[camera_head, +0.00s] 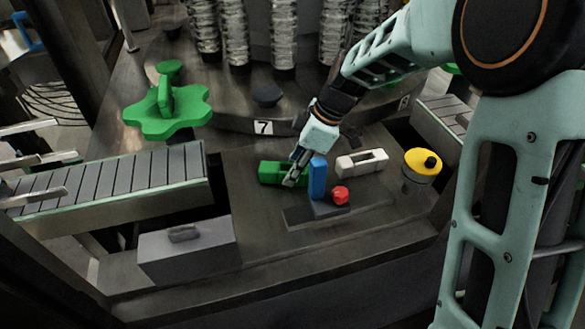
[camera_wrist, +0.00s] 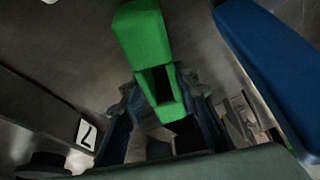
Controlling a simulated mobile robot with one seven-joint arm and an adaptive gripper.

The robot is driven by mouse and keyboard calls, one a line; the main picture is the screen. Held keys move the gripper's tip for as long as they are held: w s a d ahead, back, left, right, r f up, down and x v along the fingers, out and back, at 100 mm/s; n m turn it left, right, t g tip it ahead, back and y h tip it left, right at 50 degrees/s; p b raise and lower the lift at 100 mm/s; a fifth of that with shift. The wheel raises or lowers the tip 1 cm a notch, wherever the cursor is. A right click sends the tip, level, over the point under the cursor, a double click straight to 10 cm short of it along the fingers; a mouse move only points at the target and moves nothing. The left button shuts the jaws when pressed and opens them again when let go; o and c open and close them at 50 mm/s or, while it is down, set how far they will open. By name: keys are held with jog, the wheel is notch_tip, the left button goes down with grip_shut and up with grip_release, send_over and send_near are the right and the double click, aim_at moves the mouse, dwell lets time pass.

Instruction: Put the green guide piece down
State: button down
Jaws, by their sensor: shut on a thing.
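The green guide piece (camera_head: 272,171) is a bright green block with a dark slot, low over the metal surface in front of the number 7 label. My gripper (camera_head: 295,174) is shut on its right end in the head view. In the wrist view the green guide piece (camera_wrist: 144,40) extends from between the two fingers of my gripper (camera_wrist: 165,105). I cannot tell whether its underside touches the surface.
A blue upright block (camera_head: 317,178) stands close to the right of my gripper, near a red knob (camera_head: 340,195). A white slotted piece (camera_head: 361,162) and a yellow-topped button (camera_head: 422,161) lie further right. Some metal surface between is free.

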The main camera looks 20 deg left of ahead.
jog(key=shift+f, duration=0.3)
jog(key=c, duration=1.5)
grip_release()
jog(key=shift+r, duration=0.2)
jog(key=b+v, duration=0.1)
jog(key=v, duration=1.1)
jog(key=shift+w+f, duration=0.1)
